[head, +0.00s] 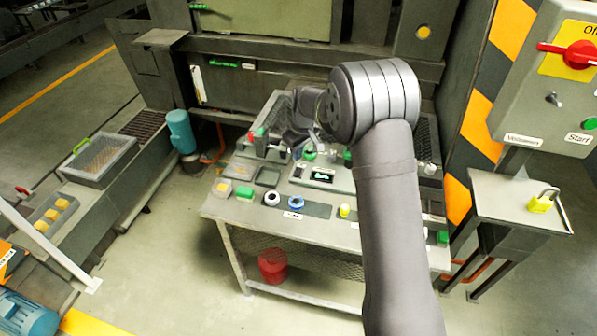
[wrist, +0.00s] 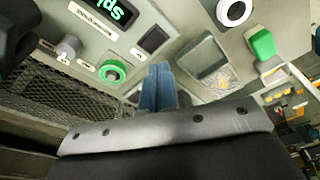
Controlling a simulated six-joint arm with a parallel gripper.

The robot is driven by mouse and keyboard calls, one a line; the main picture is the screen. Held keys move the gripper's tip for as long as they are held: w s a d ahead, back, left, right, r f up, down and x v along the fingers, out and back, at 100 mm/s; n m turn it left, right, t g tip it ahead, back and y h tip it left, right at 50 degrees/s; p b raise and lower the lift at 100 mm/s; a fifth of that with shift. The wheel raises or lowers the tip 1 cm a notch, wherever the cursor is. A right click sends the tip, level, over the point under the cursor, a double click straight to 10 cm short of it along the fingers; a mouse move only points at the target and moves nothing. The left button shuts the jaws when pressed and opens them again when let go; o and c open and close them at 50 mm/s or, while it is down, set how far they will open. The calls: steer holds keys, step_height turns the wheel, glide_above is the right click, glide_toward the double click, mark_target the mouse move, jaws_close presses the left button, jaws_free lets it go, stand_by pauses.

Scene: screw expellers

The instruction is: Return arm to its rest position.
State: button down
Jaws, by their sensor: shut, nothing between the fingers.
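My gripper (wrist: 158,72) shows in the wrist view as two blue-grey fingers side by side, shut with nothing between them. They stand over the grey control table. In the head view my arm rises from the bottom right and bends over the table's back; its end is partly hidden behind the arm joint. The table (head: 225,208) holds a small display with green text (head: 322,175), which also shows in the wrist view (wrist: 112,9). A green ring (wrist: 113,71) and a grey knob (wrist: 68,47) lie left of the fingers, a shallow grey tray (wrist: 204,58) to the right.
A control box with a red switch (head: 578,54) and a shelf with a yellow padlock (head: 542,201) stand at the right. A striped post (head: 480,125) is close to my arm. A red bucket (head: 272,265) stands under the table.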

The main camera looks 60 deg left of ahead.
mark_target(297, 174)
steer(key=shift+r, duration=0.2)
step_height(297, 174, down, 7)
steer(key=shift+f, duration=0.1)
steer(key=shift+r, duration=0.2)
stand_by(0.4)
steer(key=shift+r, duration=4.15)
steer(key=w+a+f+n+h, duration=0.1)
steer(key=w+a+n, duration=0.4)
steer(key=n, duration=0.8)
steer(key=shift+w+f+n, duration=0.15)
steer(key=shift+w+n, duration=0.15)
steer(key=shift+w, duration=0.05)
